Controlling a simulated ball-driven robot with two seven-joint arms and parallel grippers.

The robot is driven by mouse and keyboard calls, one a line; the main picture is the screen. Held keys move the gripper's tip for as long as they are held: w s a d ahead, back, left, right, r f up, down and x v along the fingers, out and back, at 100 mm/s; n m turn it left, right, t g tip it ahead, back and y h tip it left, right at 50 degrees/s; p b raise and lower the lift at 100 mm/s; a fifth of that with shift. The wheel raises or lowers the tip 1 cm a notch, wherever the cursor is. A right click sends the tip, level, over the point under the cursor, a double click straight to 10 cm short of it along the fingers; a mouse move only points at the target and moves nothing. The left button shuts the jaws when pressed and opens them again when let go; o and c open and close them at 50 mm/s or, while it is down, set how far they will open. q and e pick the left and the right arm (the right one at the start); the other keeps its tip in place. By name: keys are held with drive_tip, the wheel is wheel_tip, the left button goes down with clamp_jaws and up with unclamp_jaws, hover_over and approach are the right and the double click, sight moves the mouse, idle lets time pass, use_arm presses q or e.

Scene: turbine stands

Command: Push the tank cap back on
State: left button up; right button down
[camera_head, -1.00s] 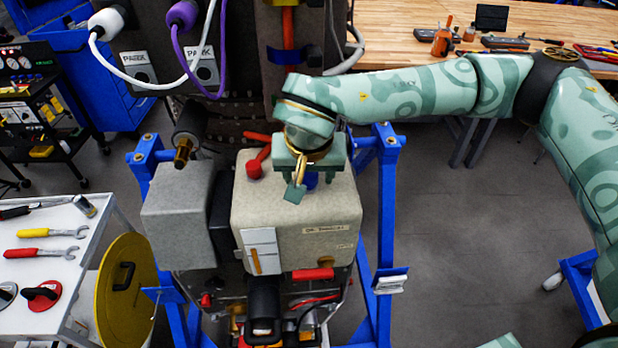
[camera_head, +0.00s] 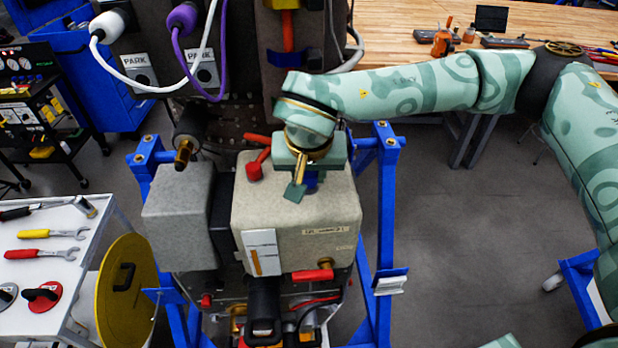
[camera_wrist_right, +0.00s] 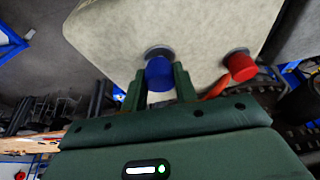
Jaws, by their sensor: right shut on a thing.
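The blue tank cap (camera_wrist_right: 158,74) is between the two fingers of my right gripper (camera_wrist_right: 158,86) in the right wrist view. The gripper is shut on it. The cap is at a grey metal ring on the beige tank (camera_wrist_right: 112,35); I cannot tell how firmly it sits there. In the head view the right gripper (camera_head: 303,188) points down over the top of the beige tank (camera_head: 290,222), and its fingers and palm hide most of the cap (camera_head: 311,180). My left gripper is not in view.
A red cap (camera_wrist_right: 240,66) stands beside the blue one, with a red handle (camera_head: 259,160) close by. A blue stand (camera_head: 386,190) frames the tank. A grey box (camera_head: 180,222) adjoins it. A white tool cart (camera_head: 45,275) is at the left; the right-hand floor is mostly clear.

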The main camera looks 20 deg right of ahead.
drive_tip(key=shift+r, duration=0.3)
drive_tip(key=shift+r+p, duration=0.75)
drive_tip(key=shift+r, duration=0.15)
drive_tip(key=shift+f, duration=0.1)
